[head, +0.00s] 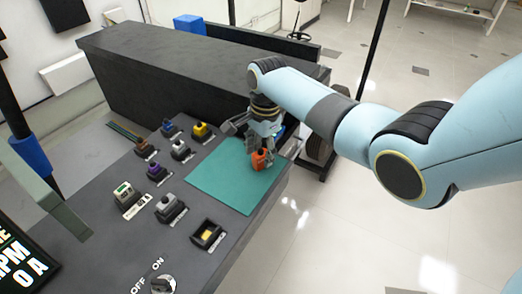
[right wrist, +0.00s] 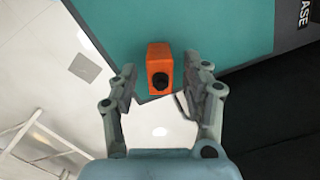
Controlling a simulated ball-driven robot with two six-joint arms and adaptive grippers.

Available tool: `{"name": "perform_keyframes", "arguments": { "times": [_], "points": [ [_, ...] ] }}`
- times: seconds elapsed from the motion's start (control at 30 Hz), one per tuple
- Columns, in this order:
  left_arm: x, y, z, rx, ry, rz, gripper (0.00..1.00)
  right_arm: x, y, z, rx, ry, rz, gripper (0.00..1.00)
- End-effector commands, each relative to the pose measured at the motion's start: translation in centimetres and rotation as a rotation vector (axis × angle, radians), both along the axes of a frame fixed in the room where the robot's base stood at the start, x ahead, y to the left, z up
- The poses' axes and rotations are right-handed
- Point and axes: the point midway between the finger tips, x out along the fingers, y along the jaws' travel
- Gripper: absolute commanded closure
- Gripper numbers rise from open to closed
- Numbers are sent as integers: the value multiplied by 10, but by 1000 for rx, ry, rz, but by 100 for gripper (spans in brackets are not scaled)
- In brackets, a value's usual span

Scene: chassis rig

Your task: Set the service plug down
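The orange service plug (head: 261,160) with a dark round end is at the right part of the teal mat (head: 222,178), near the bench's right edge. In the right wrist view the plug (right wrist: 160,62) stands between the fingers, with a visible gap on each side. My right gripper (head: 259,150) is open around the plug and not touching it; it also shows in the right wrist view (right wrist: 159,68). The plug appears to rest on the mat. My left gripper is not in view.
Several coloured connectors sit left of the mat, including a yellow one (head: 201,130) and a purple one (head: 156,171). A dark socket with a yellow inside (head: 207,235) and an ON/OFF knob (head: 163,285) are nearer. A tall dark block (head: 190,75) stands behind.

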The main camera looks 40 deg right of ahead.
Motion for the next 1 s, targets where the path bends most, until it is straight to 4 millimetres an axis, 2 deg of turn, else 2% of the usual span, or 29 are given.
{"name": "perform_keyframes", "arguments": {
  "times": [0.27, 0.37, 0.7, 0.83, 1.0],
  "points": [
    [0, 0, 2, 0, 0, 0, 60, 1, 0, 7, 0, -3, 0, 52],
    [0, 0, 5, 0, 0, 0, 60, 0, -1, 23, 0, -4, 1, 52],
    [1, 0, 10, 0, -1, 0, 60, -3, -5, 96, -1, -3, 1, 52],
    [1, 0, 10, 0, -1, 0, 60, -3, -6, 114, 0, -2, 0, 52],
    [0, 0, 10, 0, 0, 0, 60, -4, -6, 122, 0, 0, 0, 52]
  ]
}}
